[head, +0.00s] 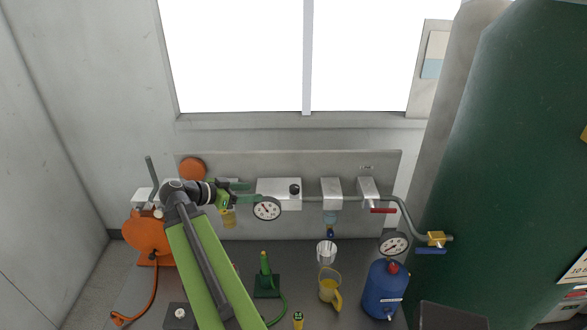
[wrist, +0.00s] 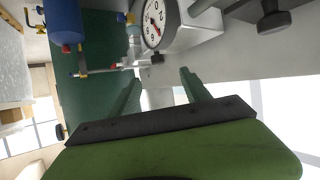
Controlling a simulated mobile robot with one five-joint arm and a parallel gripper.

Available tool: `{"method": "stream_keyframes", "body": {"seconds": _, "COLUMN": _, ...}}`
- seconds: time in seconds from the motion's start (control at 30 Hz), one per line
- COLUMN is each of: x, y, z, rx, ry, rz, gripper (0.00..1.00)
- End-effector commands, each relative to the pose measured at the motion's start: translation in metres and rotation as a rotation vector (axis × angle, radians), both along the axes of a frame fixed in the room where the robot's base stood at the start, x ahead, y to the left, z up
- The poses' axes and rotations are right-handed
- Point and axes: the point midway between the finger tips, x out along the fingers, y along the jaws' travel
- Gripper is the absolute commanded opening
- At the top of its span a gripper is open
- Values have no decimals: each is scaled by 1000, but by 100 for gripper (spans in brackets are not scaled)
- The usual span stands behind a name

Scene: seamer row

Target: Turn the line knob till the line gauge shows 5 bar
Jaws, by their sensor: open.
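The black knob (head: 294,189) sits on the front of a pale box on the wall panel. A round white gauge (head: 267,208) is on the pipe just left of and below it; the reading is too small to tell. The wrist view shows a gauge (wrist: 154,22) with a red needle, rotated and cut by the top edge, and a small black knob (wrist: 157,59) below it by the pale box. My gripper (head: 245,193) is left of the knob, close to the gauge, apart from the knob. In the wrist view its fingers (wrist: 162,80) are spread and empty.
A pipe with a red-handled valve (head: 382,210) runs right to a second gauge (head: 394,244) and a blue-handled valve (head: 431,250). A blue tank (head: 385,290), a yellow jug (head: 330,288) and a green stand (head: 266,283) are below. A large green cylinder (head: 510,170) fills the right.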

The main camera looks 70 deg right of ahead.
Motion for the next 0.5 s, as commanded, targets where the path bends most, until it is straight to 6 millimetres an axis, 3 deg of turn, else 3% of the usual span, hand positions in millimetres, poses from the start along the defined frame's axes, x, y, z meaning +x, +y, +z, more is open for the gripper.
{"method": "stream_keyframes", "body": {"seconds": 0.03, "x": -7, "y": -6, "z": 10, "rx": -30, "ry": -8, "rz": -22, "gripper": 55}}
{"method": "stream_keyframes", "body": {"seconds": 0.17, "x": -11, "y": -10, "z": 11, "rx": -53, "ry": -15, "rz": -36, "gripper": 55}}
{"method": "stream_keyframes", "body": {"seconds": 0.33, "x": -19, "y": -21, "z": 1, "rx": -50, "ry": -14, "rz": -36, "gripper": 55}}
{"method": "stream_keyframes", "body": {"seconds": 0.5, "x": -40, "y": -51, "z": -17, "rx": -49, "ry": -14, "rz": -37, "gripper": 55}}
